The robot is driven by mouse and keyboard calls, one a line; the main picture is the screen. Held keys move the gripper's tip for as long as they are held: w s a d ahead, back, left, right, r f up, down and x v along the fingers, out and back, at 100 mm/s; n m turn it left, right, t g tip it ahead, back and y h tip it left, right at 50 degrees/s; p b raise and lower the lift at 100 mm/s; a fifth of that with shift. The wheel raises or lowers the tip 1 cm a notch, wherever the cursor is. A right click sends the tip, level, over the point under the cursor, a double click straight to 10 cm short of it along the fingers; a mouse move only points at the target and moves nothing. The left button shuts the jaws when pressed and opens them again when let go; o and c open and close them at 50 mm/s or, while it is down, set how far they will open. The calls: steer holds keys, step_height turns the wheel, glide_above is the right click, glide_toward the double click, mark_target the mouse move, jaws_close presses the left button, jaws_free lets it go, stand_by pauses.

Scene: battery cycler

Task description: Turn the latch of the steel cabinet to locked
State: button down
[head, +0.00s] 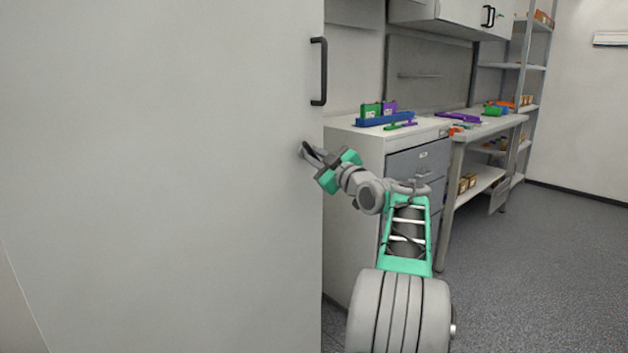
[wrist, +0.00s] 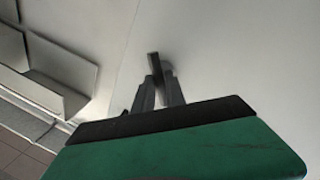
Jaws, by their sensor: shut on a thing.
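The steel cabinet (head: 160,180) is a large pale grey face filling the left of the head view. A black bar handle (head: 318,71) is near its right edge. My gripper (head: 307,151) is at that edge below the handle. In the wrist view, my gripper's fingers (wrist: 157,88) are close together around a small dark latch (wrist: 153,64) on the pale cabinet face (wrist: 240,50). The tip of the latch shows beyond the fingers; the rest is hidden between them. In the head view the gripper hides the latch.
A drawer unit (head: 418,160) stands right of the cabinet, with a blue tray (head: 384,119) and green and purple blocks on top. A workbench (head: 490,126) and tall shelves (head: 533,70) are farther back. The grey floor (head: 540,270) at the right is clear.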

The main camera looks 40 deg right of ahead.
steer(key=shift+d+n+t+y+b, duration=0.2)
steer(key=shift+n+y+b, duration=0.5)
steer(key=shift+n+b, duration=1.75)
steer(key=shift+a+n+t+y+b, duration=0.2)
steer(key=shift+n+y+b, duration=0.8)
steer(key=shift+n, duration=2.65)
steer(key=shift+d, duration=0.15)
steer(key=c, duration=1.4)
jaws_free()
steer(key=shift+o, duration=0.2)
steer(key=shift+s+f+b, duration=0.1)
steer(key=shift+b, duration=0.2)
